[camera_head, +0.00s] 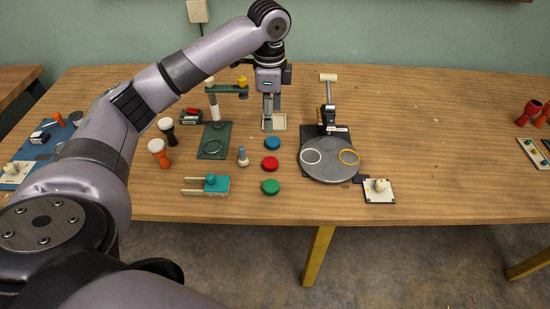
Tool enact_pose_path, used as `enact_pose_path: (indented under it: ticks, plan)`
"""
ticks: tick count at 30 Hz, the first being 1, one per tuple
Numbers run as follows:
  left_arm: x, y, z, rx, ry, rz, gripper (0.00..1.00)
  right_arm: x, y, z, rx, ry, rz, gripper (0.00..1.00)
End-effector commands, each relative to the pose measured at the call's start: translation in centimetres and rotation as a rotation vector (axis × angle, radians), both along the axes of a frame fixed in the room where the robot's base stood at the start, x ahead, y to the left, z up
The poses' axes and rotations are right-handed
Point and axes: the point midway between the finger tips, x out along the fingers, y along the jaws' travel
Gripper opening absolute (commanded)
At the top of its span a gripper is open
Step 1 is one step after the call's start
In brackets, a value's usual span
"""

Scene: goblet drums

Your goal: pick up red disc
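The red disc (270,164) lies flat on the wooden table, in a column between a blue disc (272,144) behind it and a green disc (270,187) in front of it. My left gripper (271,119) hangs pointing down behind the blue disc, over or beside a small beige tray (281,128). It is apart from the red disc. Its fingers look close together from this angle, and their opening is unclear. Nothing is clearly seen between them. My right gripper is not in view.
A grey round plate (330,173) with white and yellow rings stands right of the discs. A small blue-topped peg (242,158) and a teal block (212,184) stand to the left. Goblet drums (158,151) stand farther left. The table's right part is mostly clear.

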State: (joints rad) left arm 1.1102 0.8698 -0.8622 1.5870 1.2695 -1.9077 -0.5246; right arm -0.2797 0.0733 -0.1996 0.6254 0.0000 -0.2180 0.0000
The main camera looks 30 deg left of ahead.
Motion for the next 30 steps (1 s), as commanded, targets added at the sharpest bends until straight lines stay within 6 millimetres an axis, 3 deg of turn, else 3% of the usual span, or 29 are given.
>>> enact_pose_path:
  ticks: [6, 9, 15, 21, 30]
  plan:
    - [-0.2, 0.0, -4.9, 0.001, 0.004, 0.001, 0.61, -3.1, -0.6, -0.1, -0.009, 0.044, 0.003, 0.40]
    - [-0.2, 0.0, -7.1, 0.002, 0.005, 0.000, 0.61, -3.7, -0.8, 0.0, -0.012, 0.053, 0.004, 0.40]
    - [-0.1, 0.0, -10.2, 0.002, 0.001, 0.001, 0.61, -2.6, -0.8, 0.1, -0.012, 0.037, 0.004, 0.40]
    - [-0.3, 0.0, -11.4, 0.002, 0.001, 0.000, 0.61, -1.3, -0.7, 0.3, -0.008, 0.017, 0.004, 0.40]
    - [-1.1, 0.1, -15.5, 0.002, 0.001, 0.000, 0.61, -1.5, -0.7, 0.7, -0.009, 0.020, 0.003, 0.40]
